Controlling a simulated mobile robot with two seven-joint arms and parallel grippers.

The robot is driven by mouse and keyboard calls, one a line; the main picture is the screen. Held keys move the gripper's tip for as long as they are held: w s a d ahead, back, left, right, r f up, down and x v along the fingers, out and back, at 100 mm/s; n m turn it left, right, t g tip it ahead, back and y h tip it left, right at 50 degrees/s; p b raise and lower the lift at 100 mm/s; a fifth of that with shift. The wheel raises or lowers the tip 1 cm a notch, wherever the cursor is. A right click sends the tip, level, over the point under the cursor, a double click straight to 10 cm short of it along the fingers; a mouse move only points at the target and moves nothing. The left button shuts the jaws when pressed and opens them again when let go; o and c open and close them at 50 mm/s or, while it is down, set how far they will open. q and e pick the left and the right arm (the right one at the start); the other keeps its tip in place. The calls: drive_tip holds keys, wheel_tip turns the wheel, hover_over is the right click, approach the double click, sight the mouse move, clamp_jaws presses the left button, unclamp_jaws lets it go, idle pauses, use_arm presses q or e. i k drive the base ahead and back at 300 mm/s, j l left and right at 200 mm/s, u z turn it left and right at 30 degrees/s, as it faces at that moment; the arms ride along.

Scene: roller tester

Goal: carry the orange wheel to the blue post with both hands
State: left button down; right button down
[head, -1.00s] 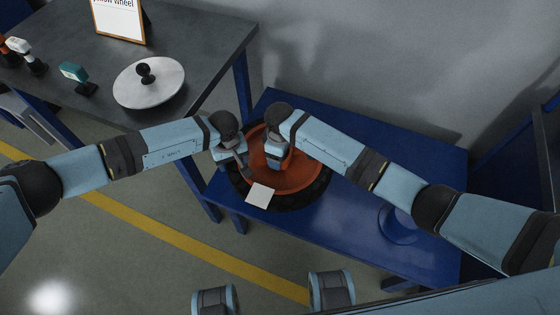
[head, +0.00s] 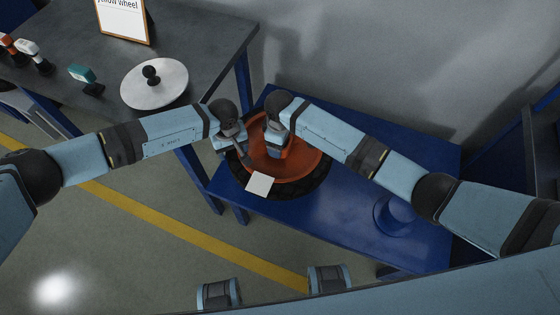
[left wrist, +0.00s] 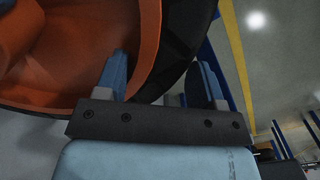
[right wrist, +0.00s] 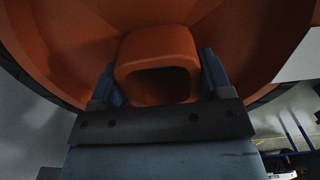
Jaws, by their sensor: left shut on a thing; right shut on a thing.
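The orange wheel (head: 302,164), with a black tyre, is at the left end of the blue table, seen from above. I cannot tell whether it rests on the table or is slightly raised. My left gripper (head: 242,155) is shut on its left rim; the left wrist view shows the orange rim and black tyre (left wrist: 178,45) between the fingers. My right gripper (head: 275,150) is shut on the orange block-like hub (right wrist: 160,55), with a finger on each side. The blue post (head: 392,217) is at the table's right, partly hidden by my right arm.
The blue table (head: 320,217) is clear between wheel and post. A white card (head: 259,183) shows at the wheel's front edge. A dark table (head: 205,50) at left holds a pale disc (head: 145,90) with a black knob, several small items and a sign (head: 124,18). A grey wall stands behind.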

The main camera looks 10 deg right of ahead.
sight(400, 211)
drive_tip(key=k+l+z, duration=0.1)
drive_tip(key=z, duration=0.25)
drive_tip(key=k+l+z, duration=0.1)
drive_tip(key=l+z, duration=0.25)
drive_tip(key=z, duration=0.3)
drive_tip(key=k+l, duration=0.05)
drive_tip(key=l, duration=0.05)
